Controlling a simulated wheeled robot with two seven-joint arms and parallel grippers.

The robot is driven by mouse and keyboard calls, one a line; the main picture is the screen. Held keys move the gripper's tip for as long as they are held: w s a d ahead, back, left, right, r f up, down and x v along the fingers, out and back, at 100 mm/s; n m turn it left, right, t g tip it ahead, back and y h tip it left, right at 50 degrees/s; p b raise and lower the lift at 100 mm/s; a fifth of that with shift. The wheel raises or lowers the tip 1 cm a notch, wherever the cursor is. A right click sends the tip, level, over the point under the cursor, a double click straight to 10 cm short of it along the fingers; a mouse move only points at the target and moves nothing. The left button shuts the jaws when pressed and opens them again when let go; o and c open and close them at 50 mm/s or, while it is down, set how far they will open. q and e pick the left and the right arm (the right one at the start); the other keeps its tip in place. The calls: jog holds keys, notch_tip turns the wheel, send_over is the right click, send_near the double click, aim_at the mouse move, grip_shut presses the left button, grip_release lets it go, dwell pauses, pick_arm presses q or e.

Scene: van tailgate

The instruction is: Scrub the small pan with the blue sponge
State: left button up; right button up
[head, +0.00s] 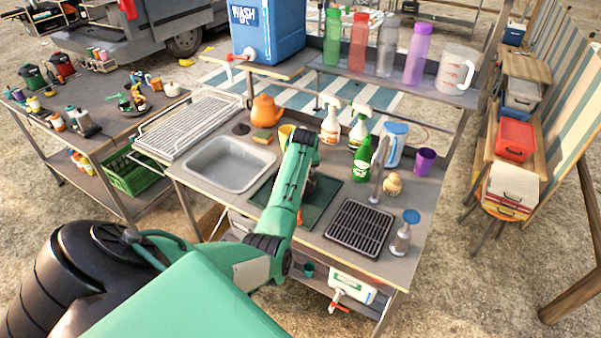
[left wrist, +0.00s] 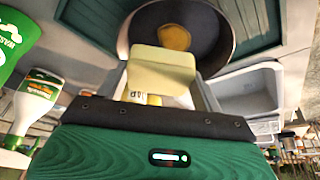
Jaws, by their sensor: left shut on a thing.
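In the left wrist view my left gripper (left wrist: 160,98) is shut on a pale yellow block (left wrist: 162,68), which looks like a sponge. The block is in front of a dark round pan (left wrist: 210,50) with an orange-yellow patch (left wrist: 174,38) inside. I cannot tell whether the block touches the pan. The pan is over a dark green mat (left wrist: 83,22). In the head view my left arm reaches over this mat (head: 332,200) and hides the gripper and most of the pan. I see no blue sponge. My right gripper is out of view.
A sink (head: 230,165) is left of the mat and a black grate (head: 359,228) is right. Spray bottles (head: 331,125), a green bottle (head: 363,157) and a brush (head: 392,184) stand nearby. An orange kettle (head: 266,111) and a yellowish-brown sponge (head: 263,136) are behind the sink.

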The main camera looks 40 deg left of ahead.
pick_arm(q)
notch_tip(320, 180, up, 2)
jog(key=shift+p, duration=0.55)
jog(key=shift+r, duration=0.2)
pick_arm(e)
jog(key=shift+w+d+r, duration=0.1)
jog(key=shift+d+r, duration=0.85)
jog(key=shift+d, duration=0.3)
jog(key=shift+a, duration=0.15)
